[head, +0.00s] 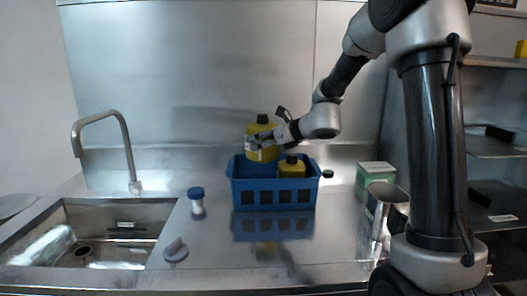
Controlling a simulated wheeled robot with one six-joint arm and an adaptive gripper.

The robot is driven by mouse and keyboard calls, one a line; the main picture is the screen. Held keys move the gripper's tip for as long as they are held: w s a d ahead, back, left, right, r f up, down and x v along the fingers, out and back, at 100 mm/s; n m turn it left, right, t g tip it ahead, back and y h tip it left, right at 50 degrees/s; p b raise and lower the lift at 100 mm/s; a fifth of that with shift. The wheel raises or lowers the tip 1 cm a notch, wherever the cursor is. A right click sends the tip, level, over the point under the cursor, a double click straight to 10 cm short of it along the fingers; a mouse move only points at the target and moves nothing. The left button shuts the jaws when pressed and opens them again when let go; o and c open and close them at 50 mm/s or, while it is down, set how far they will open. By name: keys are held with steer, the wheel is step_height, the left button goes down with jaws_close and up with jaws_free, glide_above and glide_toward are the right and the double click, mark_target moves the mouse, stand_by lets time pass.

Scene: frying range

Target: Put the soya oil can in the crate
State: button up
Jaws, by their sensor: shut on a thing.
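A blue crate (238,185) with slotted sides stands on the steel counter, right of the sink. My gripper (262,143) is shut on a yellow can with a black cap (262,130), held upright over the left part of the crate. The can's lower end is close to the crate's rim level; whether it touches anything inside cannot be told. A second yellow can with a black cap (292,168) stands inside the crate on the right. The labels are too small to read, so I cannot tell which is soya oil.
A sink (90,235) with a tall tap (130,150) is at the left. A white jar with a blue lid (196,200) and a grey knob-like object (175,250) stand left of the crate. A green-and-white box (376,174) and a metal container (385,205) stand right.

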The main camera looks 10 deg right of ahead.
steer(key=shift+f, duration=1.4)
steer(key=shift+d+f, duration=0.1)
steer(key=shift+f, duration=0.2)
steer(key=o, duration=1.2)
steer(key=shift+c, duration=0.2)
steer(key=shift+r, duration=0.15)
